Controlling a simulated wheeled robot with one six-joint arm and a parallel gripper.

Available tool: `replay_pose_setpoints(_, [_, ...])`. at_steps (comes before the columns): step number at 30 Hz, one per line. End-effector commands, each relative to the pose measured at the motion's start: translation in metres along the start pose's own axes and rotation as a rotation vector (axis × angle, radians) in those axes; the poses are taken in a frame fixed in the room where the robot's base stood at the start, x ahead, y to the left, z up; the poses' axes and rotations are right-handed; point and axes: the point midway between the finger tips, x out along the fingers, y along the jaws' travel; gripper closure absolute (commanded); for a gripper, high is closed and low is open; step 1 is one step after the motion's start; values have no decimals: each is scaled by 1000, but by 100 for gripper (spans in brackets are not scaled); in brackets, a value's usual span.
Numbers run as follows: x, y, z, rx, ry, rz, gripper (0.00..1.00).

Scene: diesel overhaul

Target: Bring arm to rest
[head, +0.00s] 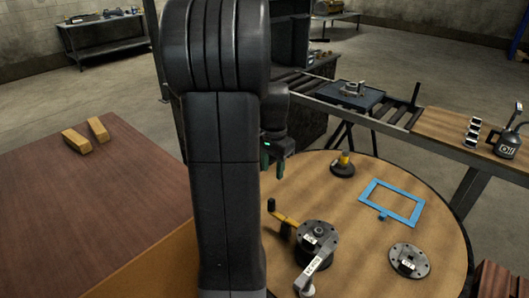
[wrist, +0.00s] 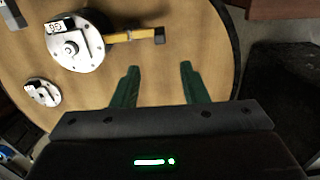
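My arm stands upright across the middle of the head view. My gripper (head: 277,163) hangs over the left rear part of the round wooden table (head: 335,180). In the wrist view my gripper (wrist: 158,70) shows two green fingers spread apart with nothing between them. Below them is bare tabletop. Part of the table is hidden behind my arm.
A brown table (head: 90,210) with two yellowish blocks stands left. A roller conveyor (head: 390,115) and a bench with an oil can (head: 507,142) stand behind right.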

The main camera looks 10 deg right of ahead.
Motion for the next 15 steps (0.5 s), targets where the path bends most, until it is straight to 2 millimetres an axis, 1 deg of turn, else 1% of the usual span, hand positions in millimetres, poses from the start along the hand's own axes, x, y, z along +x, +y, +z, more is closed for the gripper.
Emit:
replay_pose_setpoints(5, [4,0,0,0,-1,1,60])
replay_pose_setpoints(8, [14,0,0,0,-3,2,60])
replay_pose_setpoints(11, [30,0,1,0,-4,3,60])
replay_pose_setpoints(15, [58,0,1,-1,-5,4,60])
